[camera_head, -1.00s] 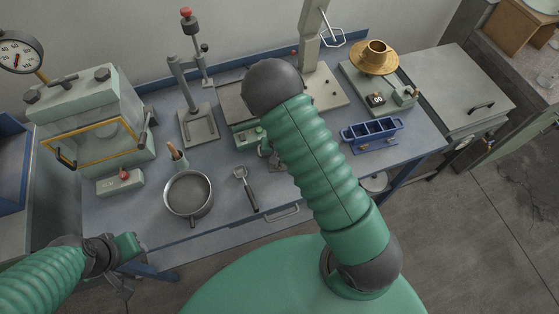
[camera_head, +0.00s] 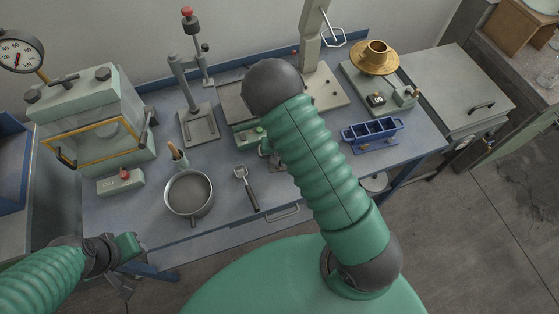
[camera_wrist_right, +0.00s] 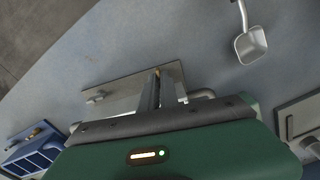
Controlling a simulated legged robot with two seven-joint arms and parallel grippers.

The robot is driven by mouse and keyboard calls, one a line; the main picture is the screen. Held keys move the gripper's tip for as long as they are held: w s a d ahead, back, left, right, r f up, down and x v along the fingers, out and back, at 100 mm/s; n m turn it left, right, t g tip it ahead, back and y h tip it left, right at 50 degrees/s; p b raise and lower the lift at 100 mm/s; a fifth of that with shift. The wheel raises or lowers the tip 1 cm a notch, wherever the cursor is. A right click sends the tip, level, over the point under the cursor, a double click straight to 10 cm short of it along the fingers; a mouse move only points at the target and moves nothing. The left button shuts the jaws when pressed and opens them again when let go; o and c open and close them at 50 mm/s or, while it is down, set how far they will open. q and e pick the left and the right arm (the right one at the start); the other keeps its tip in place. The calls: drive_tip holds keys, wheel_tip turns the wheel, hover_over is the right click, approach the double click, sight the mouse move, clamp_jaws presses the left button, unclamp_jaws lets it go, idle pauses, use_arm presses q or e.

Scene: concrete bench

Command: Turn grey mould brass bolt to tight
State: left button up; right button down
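In the right wrist view, a flat grey plate (camera_wrist_right: 125,88) lies on the bench under my right gripper (camera_wrist_right: 157,78); it seems to be part of the grey mould. The two dark fingers are close together, with a small bit of brass, seemingly the bolt (camera_wrist_right: 157,71), showing at their tips. The rest of the mould is hidden behind the gripper body.
A blue three-compartment mould (camera_head: 372,131) stands to the right of my right arm, also in the wrist view (camera_wrist_right: 32,152). A pan (camera_head: 188,194) and a scoop (camera_head: 246,187) lie at the front. A brass bowl device (camera_head: 375,58) stands at the back right.

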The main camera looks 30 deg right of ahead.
idle(0.3)
drive_tip(key=c, duration=1.4)
unclamp_jaws()
drive_tip(key=shift+c, duration=0.2)
wheel_tip(320, 180, up, 17)
drive_tip(key=shift+w+f, duration=0.1)
drive_tip(key=shift+c, duration=0.3)
